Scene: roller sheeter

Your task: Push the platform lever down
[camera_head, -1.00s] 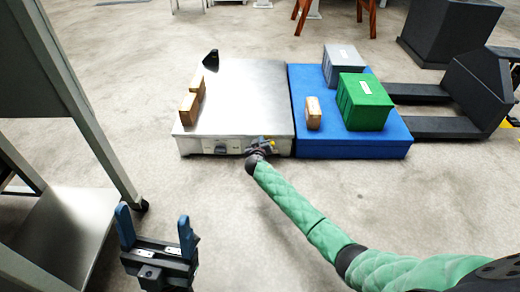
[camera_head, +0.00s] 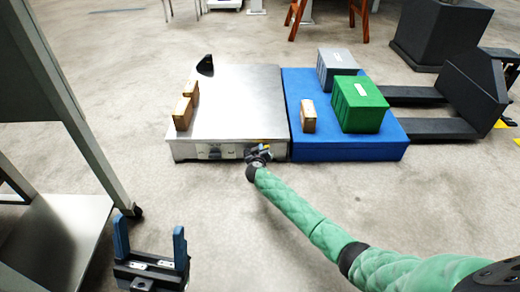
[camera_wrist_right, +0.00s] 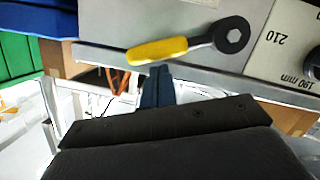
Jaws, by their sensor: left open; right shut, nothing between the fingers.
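The platform lever (camera_wrist_right: 160,50) has a yellow handle and a dark ringed end. In the right wrist view it lies nearly level, tilted slightly, across a grey panel. In the head view it is small at the front right of the steel platform (camera_head: 240,100). My right gripper (camera_wrist_right: 158,75) is shut and empty, its blue fingertips close beside the yellow handle. I cannot tell whether they touch. In the head view this gripper (camera_head: 260,155) is at the platform's front face. My left gripper (camera_head: 150,245) is open and empty at the lower left, away from the platform.
A blue platform (camera_head: 350,148) with a green box (camera_head: 358,105), a grey box (camera_head: 335,64) and a small brown block (camera_head: 309,116) adjoins on the right. Brown blocks (camera_head: 183,112) lie on the steel platform's left. A metal rack (camera_head: 60,240) stands at left. Floor in front is clear.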

